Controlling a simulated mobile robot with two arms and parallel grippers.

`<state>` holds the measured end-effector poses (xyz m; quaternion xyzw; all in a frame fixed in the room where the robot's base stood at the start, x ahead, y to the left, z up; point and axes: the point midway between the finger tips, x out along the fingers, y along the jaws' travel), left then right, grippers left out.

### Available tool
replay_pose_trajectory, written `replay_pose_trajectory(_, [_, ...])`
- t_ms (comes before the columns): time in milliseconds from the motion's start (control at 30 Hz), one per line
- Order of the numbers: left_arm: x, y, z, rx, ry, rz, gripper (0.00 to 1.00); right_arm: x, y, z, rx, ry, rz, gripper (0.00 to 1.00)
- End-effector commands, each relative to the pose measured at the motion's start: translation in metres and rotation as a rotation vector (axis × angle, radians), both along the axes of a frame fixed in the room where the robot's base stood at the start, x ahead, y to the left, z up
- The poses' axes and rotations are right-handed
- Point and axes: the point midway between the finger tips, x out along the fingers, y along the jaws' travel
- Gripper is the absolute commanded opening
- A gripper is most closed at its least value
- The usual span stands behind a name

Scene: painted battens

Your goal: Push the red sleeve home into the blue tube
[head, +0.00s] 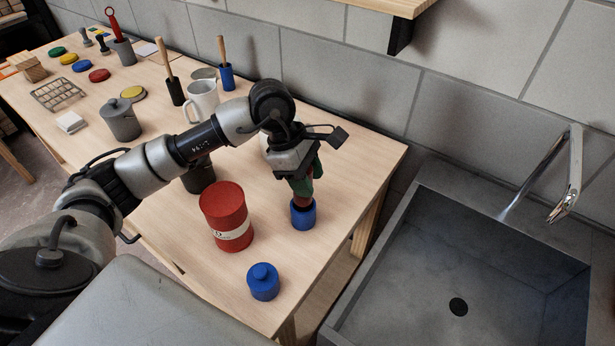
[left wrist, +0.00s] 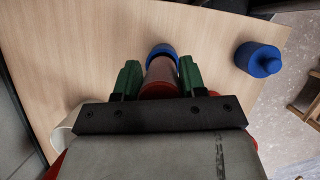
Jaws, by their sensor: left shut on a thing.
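The blue tube (head: 303,215) stands upright on the wooden table near its right edge. The red sleeve (head: 302,203) is above it, its lower end at the tube's mouth; how deep it sits inside I cannot tell. My left gripper (head: 302,186) is shut on the sleeve from above, with green fingers on either side. In the left wrist view the sleeve (left wrist: 160,76) runs between the fingers towards the blue tube (left wrist: 162,50), which shows beyond it. The sleeve's upper part is hidden by the gripper. My right gripper is not in view.
A red can (head: 226,212) with a white label stands left of the tube, and a blue lidded jar (head: 263,281) stands in front. A white mug (head: 203,98) and a grey pot (head: 121,120) are further back. A sink (head: 470,270) lies right of the table.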

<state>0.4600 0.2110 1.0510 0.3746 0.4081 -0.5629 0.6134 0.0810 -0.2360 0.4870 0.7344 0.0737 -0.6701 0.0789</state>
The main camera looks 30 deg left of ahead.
Motion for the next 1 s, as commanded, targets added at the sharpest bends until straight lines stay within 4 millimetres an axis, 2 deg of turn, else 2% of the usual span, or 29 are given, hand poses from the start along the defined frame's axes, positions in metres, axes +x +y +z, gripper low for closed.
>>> replay_pose_trajectory(1000, [0.0001,0.0,0.0007,0.0,0.0,0.0,0.18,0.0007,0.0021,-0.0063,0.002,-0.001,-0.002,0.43])
